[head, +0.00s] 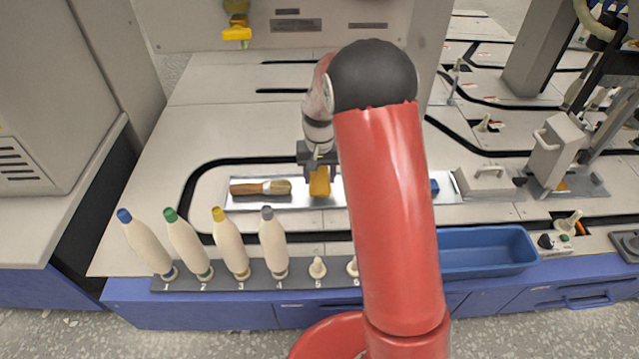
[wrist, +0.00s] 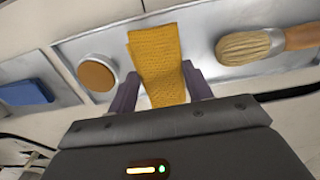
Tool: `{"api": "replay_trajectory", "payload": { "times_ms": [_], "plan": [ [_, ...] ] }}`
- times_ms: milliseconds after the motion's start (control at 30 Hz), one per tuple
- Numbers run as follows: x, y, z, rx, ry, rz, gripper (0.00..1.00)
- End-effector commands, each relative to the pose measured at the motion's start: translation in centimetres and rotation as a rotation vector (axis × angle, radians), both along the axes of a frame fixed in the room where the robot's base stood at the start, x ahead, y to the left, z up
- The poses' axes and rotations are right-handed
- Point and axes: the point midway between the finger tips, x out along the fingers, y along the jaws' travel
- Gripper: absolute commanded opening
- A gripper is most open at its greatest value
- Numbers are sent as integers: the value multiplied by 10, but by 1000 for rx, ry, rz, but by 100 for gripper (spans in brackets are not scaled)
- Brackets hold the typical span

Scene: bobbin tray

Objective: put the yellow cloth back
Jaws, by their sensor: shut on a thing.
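The yellow cloth (wrist: 158,65) is between the two fingers of my gripper (wrist: 165,92), which is shut on it. In the head view the cloth (head: 319,182) hangs below my gripper (head: 319,166), over the metal tray (head: 300,203). In the wrist view the cloth lies across the tray (wrist: 205,45), between a round brown-topped item and a brush. I cannot tell whether the cloth touches the tray floor. My red arm hides part of the tray in the head view.
Several capped bobbins (head: 230,243) stand on numbered pegs in front.

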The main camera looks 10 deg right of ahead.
Motion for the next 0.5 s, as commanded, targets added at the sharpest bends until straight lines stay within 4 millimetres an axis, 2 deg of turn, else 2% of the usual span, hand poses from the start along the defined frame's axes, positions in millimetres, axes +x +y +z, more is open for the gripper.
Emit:
{"api": "replay_trajectory", "payload": {
  "times_ms": [200,500],
  "plan": [
    [-1,0,-31,1,3,0,32],
    [0,0,-33,0,1,0,32]
  ]
}}
